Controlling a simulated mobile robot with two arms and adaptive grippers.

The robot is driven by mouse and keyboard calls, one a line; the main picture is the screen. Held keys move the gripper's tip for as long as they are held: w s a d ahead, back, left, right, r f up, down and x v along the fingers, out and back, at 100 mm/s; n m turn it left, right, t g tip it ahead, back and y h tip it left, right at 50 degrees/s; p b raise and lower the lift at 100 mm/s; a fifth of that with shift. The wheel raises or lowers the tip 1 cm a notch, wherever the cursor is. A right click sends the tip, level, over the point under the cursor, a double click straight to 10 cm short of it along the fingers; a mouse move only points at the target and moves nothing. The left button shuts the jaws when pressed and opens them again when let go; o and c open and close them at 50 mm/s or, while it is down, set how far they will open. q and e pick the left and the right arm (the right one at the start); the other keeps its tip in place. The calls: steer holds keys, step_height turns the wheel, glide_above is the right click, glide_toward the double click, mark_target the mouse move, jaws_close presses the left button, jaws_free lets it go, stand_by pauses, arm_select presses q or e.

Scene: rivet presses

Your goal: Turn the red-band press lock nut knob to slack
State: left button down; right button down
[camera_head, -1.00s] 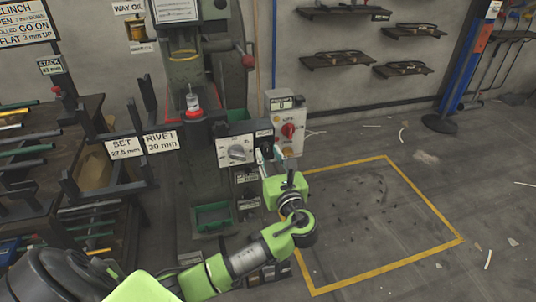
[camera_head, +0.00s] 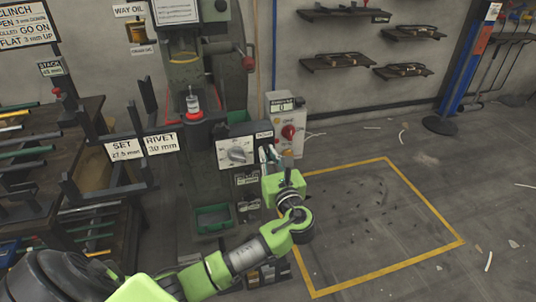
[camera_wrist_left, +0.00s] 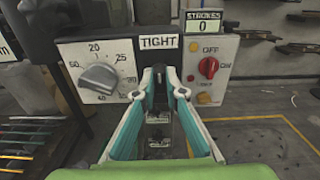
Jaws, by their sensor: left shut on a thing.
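The press (camera_head: 186,75) with red parts at its work point stands at centre-left in the head view. Its front box has a white dial plate with a grey dial knob (camera_wrist_left: 99,79). Beside the dial, a sign reading TIGHT (camera_wrist_left: 159,42) sits above a small dark lock nut knob (camera_wrist_left: 160,74). My left gripper (camera_wrist_left: 160,85) is shut on this knob, one fingertip on each side; the fingers hide part of it. In the head view my left gripper (camera_head: 268,154) reaches the box's right end. My right gripper is not in view.
A grey switch box (camera_wrist_left: 207,70) with a red rotary switch (camera_wrist_left: 208,67) and a STROKES counter reading 0 stands just right of the knob. A green bin (camera_head: 213,218) sits low on the press. Yellow-marked floor (camera_head: 425,203) at right is clear apart from small scraps.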

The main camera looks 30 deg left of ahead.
arm_select(q)
steer(key=shift+n+p, duration=0.3)
steer(key=shift+n, duration=2.4)
steer(key=shift+s+f+n, duration=0.1)
steer(key=shift+f+n, duration=0.05)
steer(key=shift+n, duration=0.75)
steer(key=shift+a+n+b, duration=0.1)
steer(key=shift+n+b, duration=2.05)
steer(key=shift+n, duration=2.35)
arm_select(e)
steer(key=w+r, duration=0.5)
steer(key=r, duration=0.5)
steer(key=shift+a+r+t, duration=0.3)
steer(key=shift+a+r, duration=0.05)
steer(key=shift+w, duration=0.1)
